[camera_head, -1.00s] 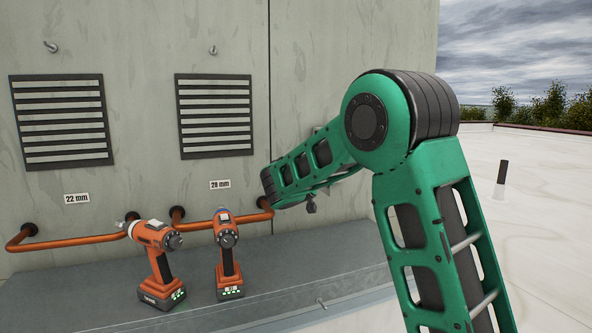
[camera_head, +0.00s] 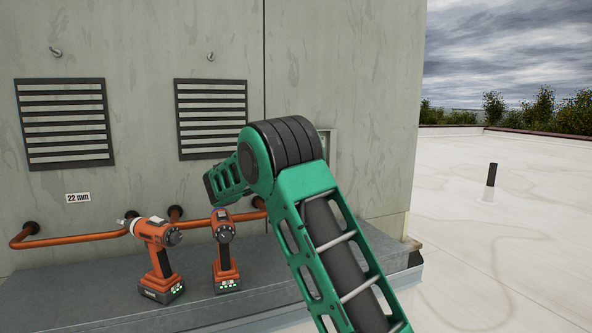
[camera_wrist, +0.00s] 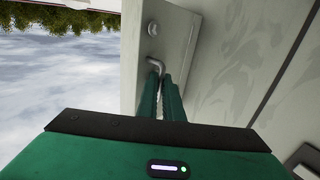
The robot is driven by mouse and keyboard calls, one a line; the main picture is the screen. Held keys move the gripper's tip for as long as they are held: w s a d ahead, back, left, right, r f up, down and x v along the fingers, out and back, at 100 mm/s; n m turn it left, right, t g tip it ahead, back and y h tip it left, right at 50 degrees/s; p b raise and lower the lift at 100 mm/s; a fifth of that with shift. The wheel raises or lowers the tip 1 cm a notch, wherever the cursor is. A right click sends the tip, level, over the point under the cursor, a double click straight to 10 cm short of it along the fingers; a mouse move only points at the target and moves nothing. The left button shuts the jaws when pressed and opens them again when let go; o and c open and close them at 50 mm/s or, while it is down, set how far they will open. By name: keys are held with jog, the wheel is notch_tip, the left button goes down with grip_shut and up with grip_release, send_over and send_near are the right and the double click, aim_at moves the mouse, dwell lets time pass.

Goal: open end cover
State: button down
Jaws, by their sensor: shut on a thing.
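In the wrist view, a pale grey end panel (camera_wrist: 140,60) with a round bolt head and a small bent metal handle (camera_wrist: 155,63) fills the upper middle. My gripper (camera_wrist: 160,77) has its two green fingers close together, shut on the handle. The fingertips partly hide the handle, so the exact grip is hard to see. In the head view, the cooler's grey wall (camera_head: 350,90) stands behind my arm. My gripper and the handle are hidden there. I cannot tell whether the cover stands away from the housing.
Two orange power tools (camera_head: 158,262) (camera_head: 226,255) stand on the grey ledge (camera_head: 70,290). Copper pipes (camera_head: 75,240) run along the wall under two louvred vents (camera_head: 65,125) (camera_head: 210,120). The white roof at right is open, with one short dark post (camera_head: 491,175).

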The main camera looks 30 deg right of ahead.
jog(key=shift+s+d+f+g, duration=0.3)
jog(key=shift+s+d, duration=0.15)
jog(key=shift+d, duration=0.1)
jog(key=c, duration=1.9)
grip_release()
jog(key=shift+a, duration=0.15)
jog(key=v, duration=0.7)
jog(key=w+v, duration=0.1)
jog(key=v, duration=0.3)
jog(key=shift+s+a+r, duration=0.1)
jog(key=shift+a, duration=0.15)
